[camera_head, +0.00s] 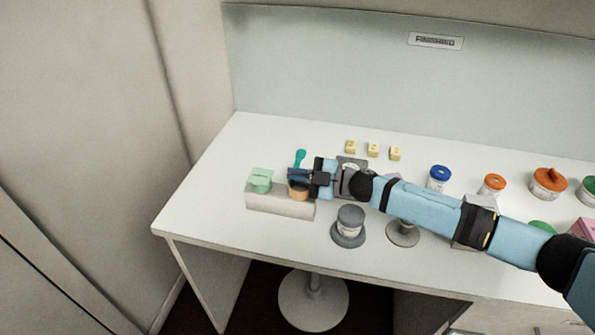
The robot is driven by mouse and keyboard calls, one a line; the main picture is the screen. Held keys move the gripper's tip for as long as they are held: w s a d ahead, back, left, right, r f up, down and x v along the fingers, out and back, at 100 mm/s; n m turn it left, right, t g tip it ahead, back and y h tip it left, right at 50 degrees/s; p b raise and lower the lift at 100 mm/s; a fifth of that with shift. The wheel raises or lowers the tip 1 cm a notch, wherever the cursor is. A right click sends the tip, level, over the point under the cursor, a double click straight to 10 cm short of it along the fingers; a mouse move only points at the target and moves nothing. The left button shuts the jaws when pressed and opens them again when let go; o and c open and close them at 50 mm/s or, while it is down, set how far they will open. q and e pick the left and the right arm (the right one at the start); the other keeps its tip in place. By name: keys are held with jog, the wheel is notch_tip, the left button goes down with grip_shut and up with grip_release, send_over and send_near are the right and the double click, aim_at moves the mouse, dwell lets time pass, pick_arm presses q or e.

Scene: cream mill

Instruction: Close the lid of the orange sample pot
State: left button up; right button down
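The orange sample pot (299,194) stands on a pale grey block (270,204) at the front left of the table. My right gripper (298,176) reaches in from the right and is over the top of the pot, covering it. The pot's lid is hidden or too small to make out behind the gripper. I cannot tell whether the fingers touch the pot or how far apart they are. My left gripper is not in view.
A green pot (260,178) shares the block, left of the orange one. A teal item (300,157) lies behind. A grey jar (350,217) stands on a round base at the front. Several lidded jars, including a blue-lidded one (439,176), stand right. The table's left end is clear.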

jog(key=shift+s+a+f+n+b, duration=0.1)
jog(key=shift+s+f+n+b, duration=0.15)
jog(key=shift+n, duration=0.4)
jog(key=shift+s+f+n+b, duration=0.15)
jog(key=shift+f+n+b, duration=0.15)
jog(key=shift+n, duration=0.35)
jog(key=c, duration=1.3)
grip_release()
jog(key=shift+f, duration=0.1)
